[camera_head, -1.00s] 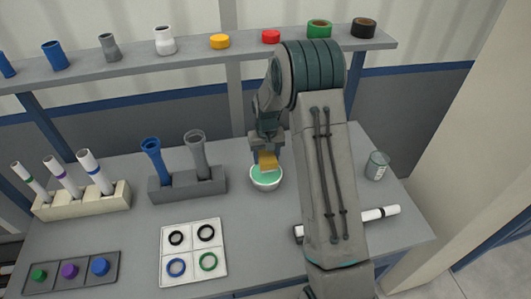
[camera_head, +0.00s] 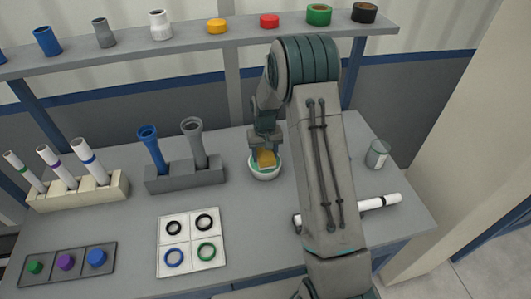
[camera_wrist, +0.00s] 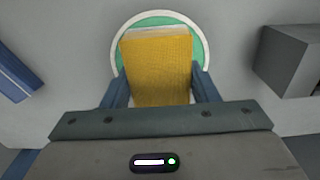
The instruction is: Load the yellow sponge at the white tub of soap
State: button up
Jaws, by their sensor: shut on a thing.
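The yellow sponge (camera_head: 266,158) is held between the two fingers of my gripper (camera_head: 264,147), which is shut on it. In the wrist view the sponge (camera_wrist: 158,68) shows between the blue fingers of my gripper (camera_wrist: 158,92), with a paler strip along its far edge. The white tub of soap (camera_head: 264,176) stands on the table under the gripper. It has a white rim and green soap inside, and its rim also shows in the wrist view (camera_wrist: 150,15). The sponge is over the tub's opening, its lower part at or within the rim. I cannot tell if it touches the soap.
A grey holder (camera_head: 185,177) with a blue and a grey pipe stands left of the tub. A white pipe (camera_head: 380,202) lies right, partly behind my arm. A grey can (camera_head: 377,153) stands back right. A ring board (camera_head: 192,243) lies in front, left.

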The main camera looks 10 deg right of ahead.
aim_at(265, 152)
jog(key=shift+s+f+b, duration=0.1)
jog(key=shift+f+b, duration=0.5)
jog(key=shift+b, duration=0.05)
dwell(1.9)
jog(key=shift+r+p, duration=1.75)
jog(key=shift+r, duration=1.85)
jog(key=s+f+b, duration=0.1)
jog(key=s+f, duration=0.3)
jog(key=s, duration=0.5)
jog(key=shift+s+f, duration=0.25)
jog(key=shift+f, duration=0.05)
